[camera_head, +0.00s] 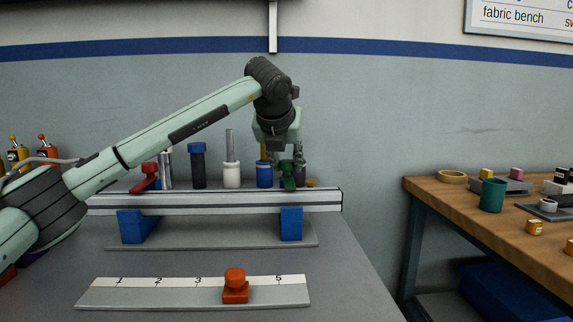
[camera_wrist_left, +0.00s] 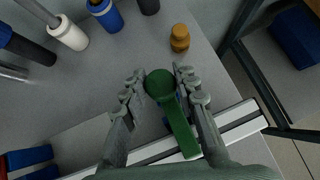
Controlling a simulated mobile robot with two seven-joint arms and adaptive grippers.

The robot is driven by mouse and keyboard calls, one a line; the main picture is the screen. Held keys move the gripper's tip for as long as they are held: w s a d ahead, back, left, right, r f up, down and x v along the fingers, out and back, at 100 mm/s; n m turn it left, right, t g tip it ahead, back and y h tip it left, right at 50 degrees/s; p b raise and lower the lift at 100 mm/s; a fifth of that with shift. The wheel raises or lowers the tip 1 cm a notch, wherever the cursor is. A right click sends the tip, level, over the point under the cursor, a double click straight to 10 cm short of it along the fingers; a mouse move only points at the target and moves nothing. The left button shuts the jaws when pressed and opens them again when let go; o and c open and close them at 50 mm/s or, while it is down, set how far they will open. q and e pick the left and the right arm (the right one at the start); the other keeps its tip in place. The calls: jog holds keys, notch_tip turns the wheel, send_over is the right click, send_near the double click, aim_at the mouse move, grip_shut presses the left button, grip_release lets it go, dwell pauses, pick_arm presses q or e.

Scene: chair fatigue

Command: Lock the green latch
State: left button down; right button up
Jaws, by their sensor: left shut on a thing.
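The green latch (camera_head: 288,178) sits near the right end of the pale rail (camera_head: 215,200). In the left wrist view the green latch (camera_wrist_left: 178,125) shows a round head and a handle that runs back across the rail (camera_wrist_left: 240,115). My left gripper (camera_head: 287,165) comes down from above onto it. In the wrist view the left gripper's fingers (camera_wrist_left: 158,80) stand on both sides of the round head, shut on the latch. The underside of the latch is hidden. My right gripper is in neither view.
A red latch (camera_head: 145,178) sits toward the rail's left end. Blue supports (camera_head: 291,224) hold the rail. Behind it stand a white holder (camera_head: 231,175), a blue holder (camera_head: 264,175) and a dark cylinder (camera_head: 198,165). A numbered strip with a red knob (camera_head: 235,282) lies in front.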

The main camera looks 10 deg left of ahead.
pick_arm(q)
jog(key=shift+r, duration=0.1)
jog(key=c, duration=1.1)
grip_release()
jog(key=shift+c, duration=0.2)
jog(key=v, duration=1.2)
